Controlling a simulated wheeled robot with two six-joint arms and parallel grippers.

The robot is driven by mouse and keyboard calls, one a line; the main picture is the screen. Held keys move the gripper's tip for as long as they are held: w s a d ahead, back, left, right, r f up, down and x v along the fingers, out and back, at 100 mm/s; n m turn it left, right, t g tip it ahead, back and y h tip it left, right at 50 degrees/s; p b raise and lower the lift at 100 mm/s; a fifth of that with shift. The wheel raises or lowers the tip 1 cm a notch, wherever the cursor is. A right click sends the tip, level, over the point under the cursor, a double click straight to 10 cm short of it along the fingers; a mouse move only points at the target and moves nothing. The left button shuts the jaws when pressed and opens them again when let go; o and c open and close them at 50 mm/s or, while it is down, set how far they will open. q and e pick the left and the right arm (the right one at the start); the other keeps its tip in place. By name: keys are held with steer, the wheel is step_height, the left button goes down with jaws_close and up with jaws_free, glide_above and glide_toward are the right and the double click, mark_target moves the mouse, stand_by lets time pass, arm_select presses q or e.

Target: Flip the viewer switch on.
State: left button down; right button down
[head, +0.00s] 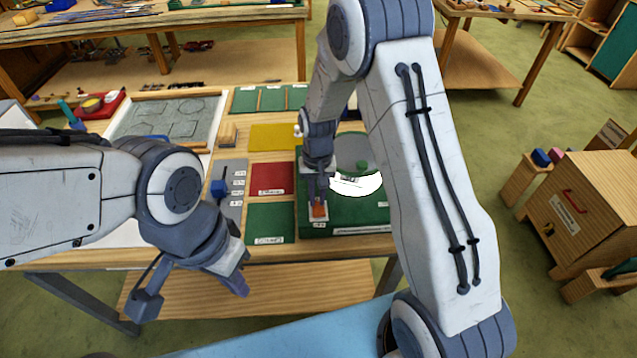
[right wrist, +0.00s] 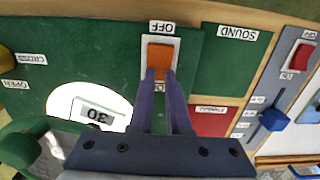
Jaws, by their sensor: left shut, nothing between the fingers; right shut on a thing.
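The viewer is a green box (head: 345,218) on the table, with a round grey and bright white disc (head: 357,184) on top. Its orange switch (head: 319,212) sits in a white plate near the box's front left corner. In the right wrist view the orange switch (right wrist: 160,55) lies beside an OFF label (right wrist: 162,28); a second label is mostly hidden by my fingers. My right gripper (head: 318,200) is shut on the switch, fingertips (right wrist: 160,78) at its edge. My left gripper (head: 240,284) is shut and empty, in front of the table edge.
Left of the viewer are red (head: 271,178), yellow (head: 272,137) and green panels, and a grey strip with a blue slider (head: 219,189). A framed leaded panel (head: 168,119) lies behind left. A wooden cabinet (head: 580,205) stands at the right.

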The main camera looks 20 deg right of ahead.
steer(key=r+p, duration=0.3)
steer(key=shift+d+r, duration=0.25)
steer(key=shift+d, duration=0.05)
step_height(320, 180, up, 9)
steer(key=w+b, duration=0.2)
steer(key=b, duration=0.1)
step_height(320, 180, up, 3)
steer(key=n, duration=0.2)
glide_above(305, 217)
steer(key=s+a+n+b, duration=0.2)
steer(key=s+n, duration=0.1)
steer(key=s, duration=0.8)
steer(key=s+a+f+n+b, duration=0.1)
steer(key=s+a+n+b, duration=0.1)
steer(key=s, duration=1)
steer(key=shift+a+f+n+t+y, duration=0.35)
steer(key=shift+a+n, duration=0.35)
steer(key=shift+n, duration=0.5)
steer(key=shift+r, duration=0.1)
